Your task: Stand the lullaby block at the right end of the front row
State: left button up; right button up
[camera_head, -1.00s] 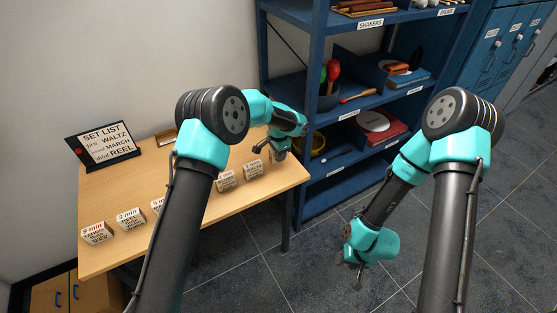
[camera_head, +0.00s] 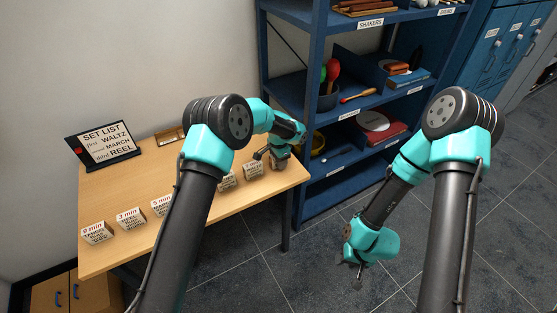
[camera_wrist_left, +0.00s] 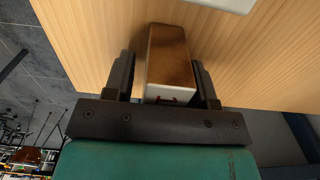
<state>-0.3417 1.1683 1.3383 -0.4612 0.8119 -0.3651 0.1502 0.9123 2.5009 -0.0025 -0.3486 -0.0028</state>
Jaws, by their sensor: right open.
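A block (camera_wrist_left: 168,55) with a brown top and a pale face with a red mark sits between the two fingers of my left gripper (camera_wrist_left: 165,82) in the left wrist view. The fingers flank it closely; whether both press on it is unclear. In the head view my left gripper (camera_head: 271,157) is over the table's right end, with a pale block (camera_head: 281,164) at it. I cannot read that block's lettering, so I cannot confirm it is the lullaby block. My right gripper (camera_head: 357,272) hangs open and empty over the floor, right of the table.
A row of lettered blocks, including one marked 9 min (camera_head: 96,233) and one marked 3 min (camera_head: 130,218), runs along the table (camera_head: 185,235); my left arm hides part. A set list sign (camera_head: 104,143) stands behind. A blue shelf (camera_head: 315,190) rises right of the table.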

pick_arm(q)
jog(key=shift+o, duration=0.2)
jog(key=shift+r, duration=0.15)
notch_tip(320, 180, up, 12)
jog(key=shift+r, duration=0.1)
dwell(0.4)
dwell(0.5)
